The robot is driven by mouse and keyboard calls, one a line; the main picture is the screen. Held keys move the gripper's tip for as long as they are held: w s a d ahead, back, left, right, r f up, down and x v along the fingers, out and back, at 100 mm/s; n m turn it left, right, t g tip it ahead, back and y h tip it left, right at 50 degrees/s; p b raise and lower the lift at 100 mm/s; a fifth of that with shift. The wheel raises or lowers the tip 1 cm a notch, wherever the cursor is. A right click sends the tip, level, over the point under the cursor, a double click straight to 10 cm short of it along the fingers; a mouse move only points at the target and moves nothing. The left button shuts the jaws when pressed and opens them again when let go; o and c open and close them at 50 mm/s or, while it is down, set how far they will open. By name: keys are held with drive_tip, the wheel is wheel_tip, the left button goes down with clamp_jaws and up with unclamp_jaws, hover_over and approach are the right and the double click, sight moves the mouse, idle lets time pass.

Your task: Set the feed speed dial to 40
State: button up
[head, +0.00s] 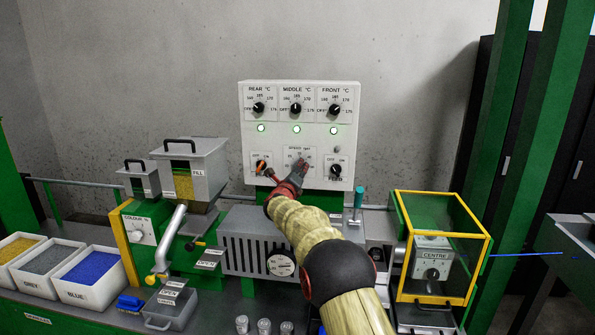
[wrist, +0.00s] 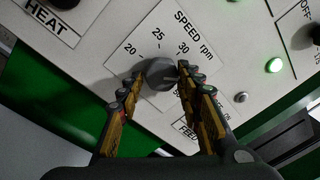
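The speed dial (wrist: 159,70) is a grey knob on the white control panel (head: 252,130). Its scale reads "SPEED rpm", with 20, 25 and 30 legible in the wrist view; higher marks are hidden behind my right finger. I cannot make out where its pointer stands. My gripper (wrist: 158,77) has one finger on each side of the knob, and both fingertips appear to touch it. In the head view my gripper (head: 299,172) covers most of the dial. A "FEED" label (wrist: 186,129) lies partly behind my right finger.
The heat switch (head: 261,166) is left of the dial and the feed switch (head: 336,170) is right. A grey hopper (head: 205,150) and a yellow-framed guard (head: 437,198) flank the panel.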

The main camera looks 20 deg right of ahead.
drive_tip(key=o, duration=0.3)
drive_tip(key=shift+r, duration=0.1)
drive_tip(key=shift+o, duration=0.2)
drive_tip(key=shift+a, duration=0.1)
drive_tip(key=v, duration=1.1)
drive_tip(key=shift+s+a, duration=0.2)
drive_tip(key=shift+s, duration=0.2)
